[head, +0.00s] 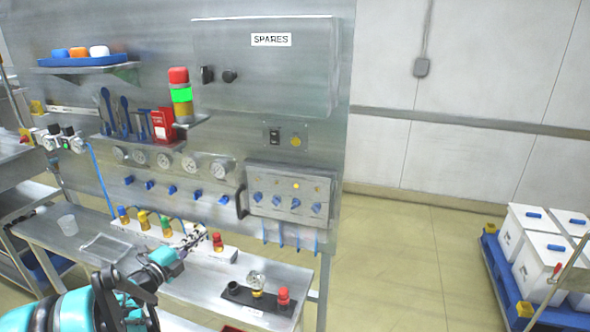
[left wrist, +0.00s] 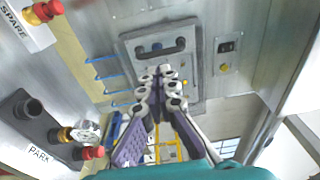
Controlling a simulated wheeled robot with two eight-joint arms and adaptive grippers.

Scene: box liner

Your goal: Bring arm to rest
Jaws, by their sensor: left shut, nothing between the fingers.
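My left arm comes in from the lower left in the head view. Its gripper (head: 197,240) is over the metal bench (head: 90,262), near a red-topped fitting (head: 217,241). In the left wrist view my left gripper (left wrist: 162,76) has its fingers together, with nothing held between them. It points toward the wall panel with a black handle. My right gripper is in neither view.
A black PARK holder (head: 262,300) with a gauge and a red-capped fitting sits at the bench's right end. A rail (head: 135,228) with several coloured fittings runs behind the gripper. A control box (head: 290,180) is on the wall. Open floor (head: 400,265) lies to the right.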

